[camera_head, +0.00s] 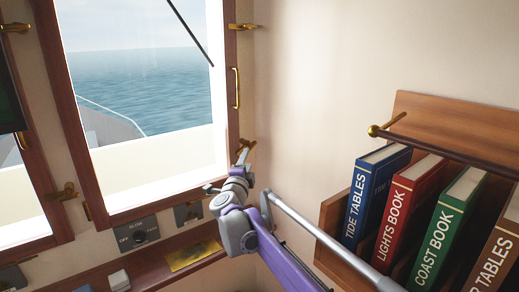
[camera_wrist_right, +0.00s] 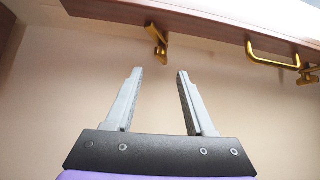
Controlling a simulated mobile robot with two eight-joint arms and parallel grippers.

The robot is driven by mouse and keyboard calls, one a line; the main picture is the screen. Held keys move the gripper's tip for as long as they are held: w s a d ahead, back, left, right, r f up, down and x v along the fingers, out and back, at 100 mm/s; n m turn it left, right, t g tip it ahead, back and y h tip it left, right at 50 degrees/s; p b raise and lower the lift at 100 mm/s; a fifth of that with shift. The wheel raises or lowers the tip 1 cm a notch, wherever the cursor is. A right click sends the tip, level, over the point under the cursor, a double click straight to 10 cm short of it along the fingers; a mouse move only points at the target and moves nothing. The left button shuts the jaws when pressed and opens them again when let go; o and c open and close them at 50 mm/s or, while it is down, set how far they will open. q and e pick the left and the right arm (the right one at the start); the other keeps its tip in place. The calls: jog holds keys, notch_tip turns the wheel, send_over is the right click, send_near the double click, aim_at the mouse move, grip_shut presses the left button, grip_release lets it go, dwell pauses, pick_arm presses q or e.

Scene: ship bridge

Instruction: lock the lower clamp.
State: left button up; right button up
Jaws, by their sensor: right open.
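The lower clamp (camera_head: 246,146) is a small brass latch on the right side of the wooden window frame, near its bottom corner. It shows in the right wrist view (camera_wrist_right: 156,38) beyond the fingertips, at the frame's edge. My right gripper (camera_head: 239,169) is just below the clamp in the head view, its fingers partly hidden by the wrist. In the wrist view the right gripper (camera_wrist_right: 160,72) is open and empty, fingers pointing toward the clamp with a visible gap. My left gripper is not in view.
The upper clamp (camera_head: 242,26) and a brass handle (camera_head: 236,88) sit higher on the same window frame (camera_head: 230,60). A rack of books (camera_head: 376,195) with a brass-ended rail (camera_head: 440,152) stands at right, close to my right arm. A switch panel (camera_head: 138,234) lies below the window.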

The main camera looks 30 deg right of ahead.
aim_at(251, 146)
jog(key=p+x, duration=0.1)
jog(key=x, duration=0.9)
jog(key=shift+w+r+p, duration=0.1)
jog(key=shift+w+p, duration=0.2)
jog(key=shift+p, duration=0.05)
